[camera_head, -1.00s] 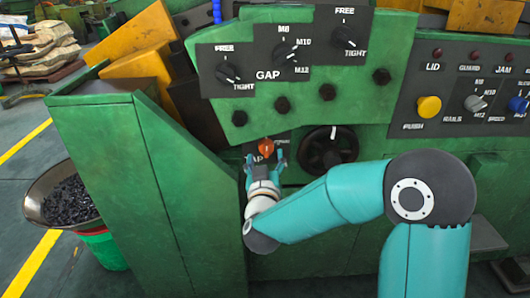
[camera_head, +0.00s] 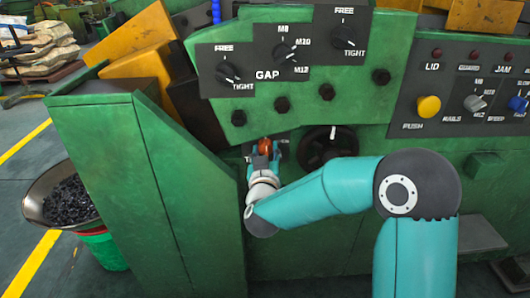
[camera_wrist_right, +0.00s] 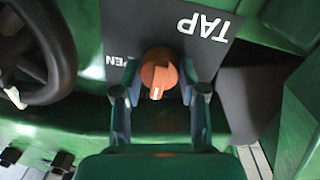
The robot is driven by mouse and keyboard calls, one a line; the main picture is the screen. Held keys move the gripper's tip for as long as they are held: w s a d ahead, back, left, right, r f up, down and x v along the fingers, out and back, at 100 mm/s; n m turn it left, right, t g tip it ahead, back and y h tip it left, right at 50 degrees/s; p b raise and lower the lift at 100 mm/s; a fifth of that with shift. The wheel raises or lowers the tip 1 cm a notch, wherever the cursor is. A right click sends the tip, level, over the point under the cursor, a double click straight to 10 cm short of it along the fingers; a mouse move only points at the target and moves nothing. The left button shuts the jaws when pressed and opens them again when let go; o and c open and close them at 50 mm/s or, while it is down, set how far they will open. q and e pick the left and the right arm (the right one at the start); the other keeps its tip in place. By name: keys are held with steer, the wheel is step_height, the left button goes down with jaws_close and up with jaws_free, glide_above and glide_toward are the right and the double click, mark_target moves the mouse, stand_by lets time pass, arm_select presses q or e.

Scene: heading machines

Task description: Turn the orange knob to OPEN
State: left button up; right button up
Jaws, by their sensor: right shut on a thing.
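The orange knob (camera_head: 265,145) sits on a dark plate low on the green machine. In the right wrist view the orange knob (camera_wrist_right: 158,72) has a white mark pointing down the picture, towards my palm. The plate (camera_wrist_right: 178,25) reads TAP, and "PEN" shows left of the knob, the rest of that word hidden. My right gripper (camera_head: 264,153) is shut on the knob, one teal finger on each side of it; the fingers also show in the wrist view (camera_wrist_right: 160,82). My left gripper is not in view.
A black handwheel (camera_head: 327,150) is close to the right of the knob. Dark bolts (camera_head: 282,104) and the GAP dial panel (camera_head: 268,75) are above. A green slanted housing (camera_head: 150,180) stands to the left. A pan of dark parts (camera_head: 68,203) is beyond it.

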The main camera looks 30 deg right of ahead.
steer(key=m+b, duration=0.3)
steer(key=shift+f+m, duration=0.15)
steer(key=shift+m, duration=0.15)
steer(key=m+b, duration=0.3)
steer(key=m, duration=0.1)
steer(key=shift+y, duration=0.4)
steer(key=m+b, duration=0.3)
steer(key=m, duration=0.1)
steer(key=shift+m, duration=0.3)
steer(key=m+b, duration=0.3)
steer(key=m, duration=0.1)
steer(key=shift+m+y+b, duration=0.3)
steer(key=o, duration=1.1)
steer(key=shift+d, duration=0.1)
steer(key=shift+o, duration=0.2)
steer(key=shift+r, duration=0.2)
